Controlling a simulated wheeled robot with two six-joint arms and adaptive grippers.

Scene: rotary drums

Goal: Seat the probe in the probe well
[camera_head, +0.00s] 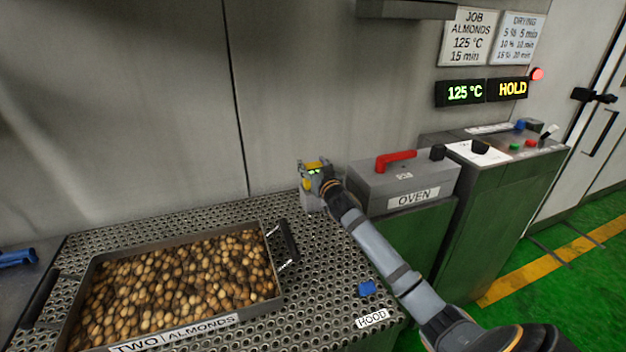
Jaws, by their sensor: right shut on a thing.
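My right gripper (315,174) is at the back edge of the perforated table, left of the oven box. It is shut on a small yellow piece (306,184), which appears to be the probe's handle; the gripper hides most of it. A small grey block (312,202) stands on the table directly below the gripper and may be the probe well. Its opening is not visible, and I cannot tell whether the probe is inside it or above it. My left gripper is not in view.
A tray of almonds (276,291) with dark handles lies on the perforated table (325,268). A small blue object (367,288) is near the HOOD label. The oven box (405,182) has a red handle (396,159). A display reads 125 °C (464,92) and HOLD (512,89).

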